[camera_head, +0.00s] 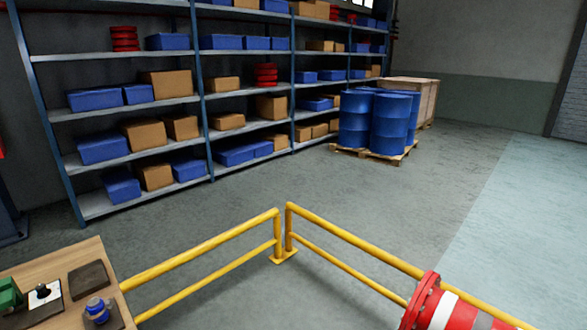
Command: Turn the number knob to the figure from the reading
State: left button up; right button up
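A small black knob (42,290) on a white plate with a dark base sits on the wooden bench top at the lower left. It may be the number knob, but any figures on it are too small to read. No reading is legible in this view. Neither my left nor my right gripper is in view.
The wooden bench (60,262) also bears a green item (9,294), a dark plate (88,278) and a blue fitting (97,308). Yellow railings (200,248) meet in a corner beyond. Shelves (125,101) and blue drums (390,122) stand behind.

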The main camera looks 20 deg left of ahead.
aim_at(43, 292)
jog(key=u, duration=1.15)
jog(key=i, duration=1)
jog(key=u, duration=0.9)
